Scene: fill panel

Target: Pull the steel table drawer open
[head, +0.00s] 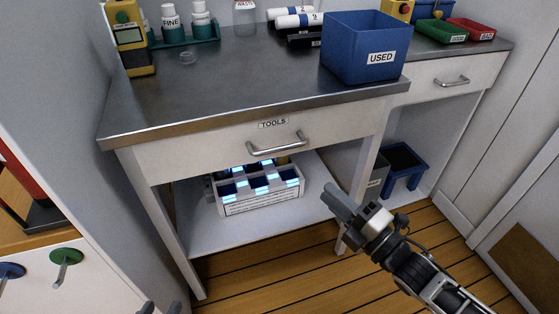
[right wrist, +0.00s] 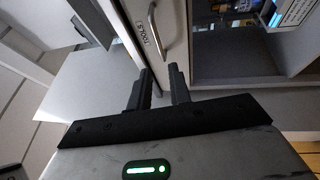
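The steel table (head: 230,85) has a white drawer (head: 210,150) labelled TOOLS under its top. The drawer sits shut, flush under the top. Its curved metal handle (head: 277,148) is on the front, and also shows in the right wrist view (right wrist: 172,48), ahead of the fingers. My right gripper (head: 335,202) is below and right of the handle, clear of it. In the right wrist view its two fingers (right wrist: 158,85) are apart with nothing between them. My left gripper (head: 160,307) shows only as two separated dark tips at the bottom edge of the head view.
A blue USED bin (head: 350,55) and bottles (head: 200,22) stand on the table. A white crate (head: 262,200) sits on the shelf below the drawer. A second drawer (head: 440,85) is at the right. Wooden floor (head: 265,270) lies open in front.

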